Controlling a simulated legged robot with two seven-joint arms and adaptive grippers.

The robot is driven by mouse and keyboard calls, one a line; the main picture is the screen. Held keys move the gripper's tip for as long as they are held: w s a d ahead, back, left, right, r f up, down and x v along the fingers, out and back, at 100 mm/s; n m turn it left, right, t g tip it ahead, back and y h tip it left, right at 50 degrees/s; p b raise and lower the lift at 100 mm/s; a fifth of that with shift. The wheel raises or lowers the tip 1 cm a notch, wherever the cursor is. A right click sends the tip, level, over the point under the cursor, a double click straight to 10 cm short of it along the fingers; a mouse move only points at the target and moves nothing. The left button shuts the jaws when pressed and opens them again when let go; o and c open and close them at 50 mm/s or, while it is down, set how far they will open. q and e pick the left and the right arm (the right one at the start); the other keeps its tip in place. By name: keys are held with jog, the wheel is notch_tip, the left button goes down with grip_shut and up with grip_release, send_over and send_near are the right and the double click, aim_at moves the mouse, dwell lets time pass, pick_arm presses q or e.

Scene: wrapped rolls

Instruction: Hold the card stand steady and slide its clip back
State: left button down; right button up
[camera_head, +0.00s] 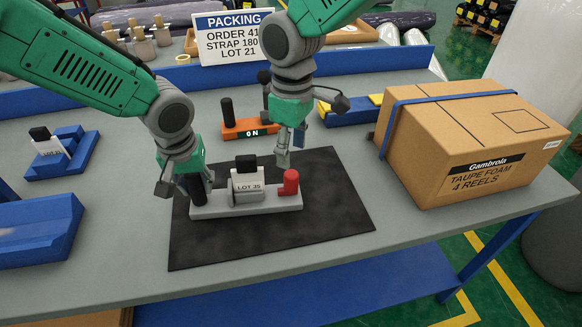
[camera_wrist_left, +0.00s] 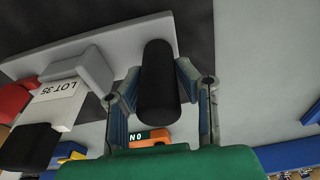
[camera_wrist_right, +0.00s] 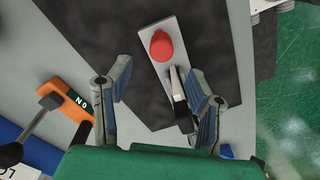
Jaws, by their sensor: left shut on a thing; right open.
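The card stand (camera_head: 222,211) is a light grey bar on a dark mat. It carries a black upright post (camera_wrist_left: 158,80) at its left end, a grey block with a white "LOT 35" card (camera_head: 248,187) and black-topped clip (camera_head: 246,163) in the middle, and a red knob (camera_head: 290,182) at its right end. My left gripper (camera_head: 186,182) is shut around the black post. My right gripper (camera_head: 291,150) is open and empty above the stand, near the red knob. In the right wrist view the red knob (camera_wrist_right: 162,45) and the card's edge lie beyond its fingers.
The dark mat (camera_head: 325,215) has bare room in front and right. An orange block marked "ON" (camera_head: 235,131) stands behind the stand. A cardboard box (camera_head: 470,140) is at right, blue holders (camera_head: 35,228) at left, and a PACKING sign (camera_head: 232,38) at the back.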

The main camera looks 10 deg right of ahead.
aim_at(291, 172)
notch_tip(291, 172, up, 4)
jog(key=shift+f, duration=0.15)
dwell(0.3)
pick_arm(q)
jog(key=c, duration=1.1)
grip_release()
jog(key=shift+r, duration=0.1)
